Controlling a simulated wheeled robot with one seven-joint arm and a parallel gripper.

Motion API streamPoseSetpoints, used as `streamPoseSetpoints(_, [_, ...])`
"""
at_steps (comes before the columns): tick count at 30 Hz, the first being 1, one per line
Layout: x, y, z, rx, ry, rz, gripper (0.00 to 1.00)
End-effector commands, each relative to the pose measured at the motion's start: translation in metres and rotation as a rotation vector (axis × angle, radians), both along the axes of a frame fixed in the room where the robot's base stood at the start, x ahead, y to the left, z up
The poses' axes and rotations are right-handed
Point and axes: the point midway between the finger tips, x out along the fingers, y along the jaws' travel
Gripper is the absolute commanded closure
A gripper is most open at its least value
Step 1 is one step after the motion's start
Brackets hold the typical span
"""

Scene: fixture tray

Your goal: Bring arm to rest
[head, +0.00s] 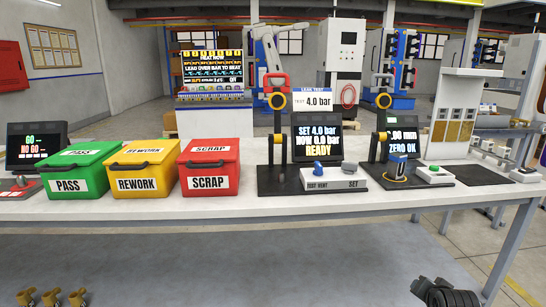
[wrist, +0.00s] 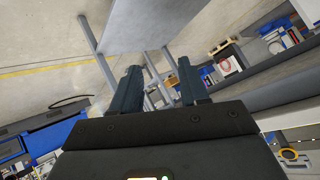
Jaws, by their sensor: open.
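My gripper (wrist: 160,78) shows in the wrist view with its two dark fingers apart and nothing between them. It points toward open floor and the legs of a grey table (wrist: 150,22), clear of any object. In the head view a dark ribbed part at the bottom right edge looks like part of my own arm; the gripper's fingers do not show there.
A white workbench (head: 300,208) crosses the head view. On it stand a green PASS bin (head: 75,170), yellow REWORK bin (head: 142,168), red SCRAP bin (head: 209,167), a leak-test station (head: 333,181) and a gauge station (head: 403,150). Several brass fittings (head: 52,298) show at bottom left.

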Motion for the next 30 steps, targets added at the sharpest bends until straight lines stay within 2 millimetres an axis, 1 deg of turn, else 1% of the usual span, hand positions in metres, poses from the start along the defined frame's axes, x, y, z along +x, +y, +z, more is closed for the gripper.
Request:
streamPoseSetpoints(1, [-0.021,0.012,-0.015,-0.013,-0.001,0.023,0.56])
streamPoseSetpoints(5, [-0.067,0.038,-0.039,-0.053,-0.025,0.081,0.56])
streamPoseSetpoints(6, [-0.082,0.046,-0.045,-0.065,-0.031,0.099,0.56])
streamPoseSetpoints(8, [-0.105,0.057,-0.052,-0.083,-0.043,0.124,0.56])
streamPoseSetpoints(10, [-0.132,0.069,-0.058,-0.104,-0.055,0.153,0.56])
streamPoseSetpoints(14, [-0.185,0.091,-0.063,-0.144,-0.079,0.207,0.56])
streamPoseSetpoints(15, [-0.201,0.097,-0.063,-0.156,-0.088,0.222,0.56])
streamPoseSetpoints(17, [-0.225,0.107,-0.061,-0.174,-0.100,0.245,0.56])
streamPoseSetpoints(18, [-0.241,0.113,-0.059,-0.188,-0.108,0.262,0.56])
streamPoseSetpoints(22, [-0.293,0.130,-0.048,-0.226,-0.134,0.309,0.56])
streamPoseSetpoints(26, [-0.343,0.145,-0.028,-0.266,-0.163,0.356,0.56])
streamPoseSetpoints(27, [-0.358,0.149,-0.021,-0.277,-0.171,0.369,0.56])
streamPoseSetpoints(29, [-0.380,0.154,-0.008,-0.296,-0.185,0.388,0.56])
streamPoseSetpoints(30, [-0.394,0.158,0.001,-0.308,-0.194,0.402,0.56])
